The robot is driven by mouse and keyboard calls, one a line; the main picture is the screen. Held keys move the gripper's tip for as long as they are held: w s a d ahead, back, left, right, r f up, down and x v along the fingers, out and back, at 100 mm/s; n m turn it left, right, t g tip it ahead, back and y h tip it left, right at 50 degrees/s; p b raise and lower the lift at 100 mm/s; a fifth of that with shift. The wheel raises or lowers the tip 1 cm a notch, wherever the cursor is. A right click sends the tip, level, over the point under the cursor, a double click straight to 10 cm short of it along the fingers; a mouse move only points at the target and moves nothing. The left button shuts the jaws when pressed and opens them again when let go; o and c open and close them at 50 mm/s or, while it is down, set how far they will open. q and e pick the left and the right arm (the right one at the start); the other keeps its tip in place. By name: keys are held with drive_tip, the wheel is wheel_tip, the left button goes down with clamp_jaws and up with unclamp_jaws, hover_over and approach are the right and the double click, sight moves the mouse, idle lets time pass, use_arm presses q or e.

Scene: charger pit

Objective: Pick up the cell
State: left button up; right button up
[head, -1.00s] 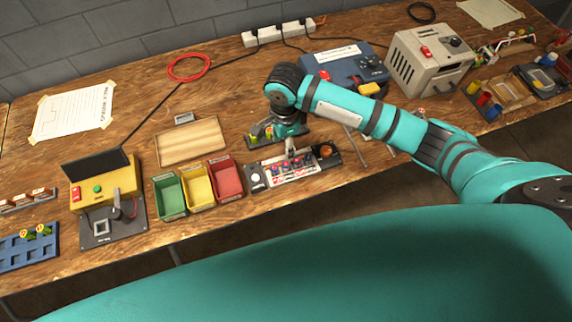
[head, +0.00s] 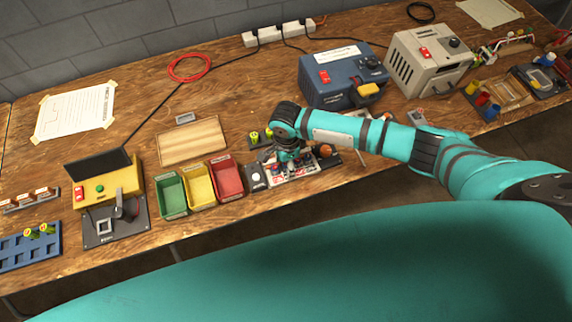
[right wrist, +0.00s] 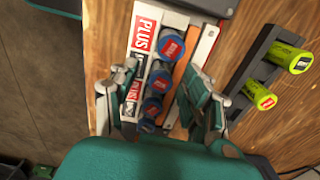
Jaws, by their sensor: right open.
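Several blue cells with red-marked tops (right wrist: 171,46) stand in a row in a tray with red "PLUS" labels (right wrist: 143,34), in the right wrist view. My right gripper (right wrist: 160,88) is open, with one finger on each side of the row, and no cell is clearly gripped. In the head view my right gripper (head: 289,160) is low over the tray (head: 304,172) and hides most of the cells. Two yellow-green cells (right wrist: 289,56) sit in a dark holder (right wrist: 258,62) beside the tray. My left gripper is not in view.
Green (head: 171,196), yellow (head: 199,186) and red (head: 227,178) bins stand left of the tray. A yellow device (head: 106,187) is farther left. A blue power unit (head: 335,80) stands behind on the right. A wooden board (head: 193,141) lies behind the bins.

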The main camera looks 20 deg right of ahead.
clamp_jaws()
drive_tip(key=shift+r, duration=0.1)
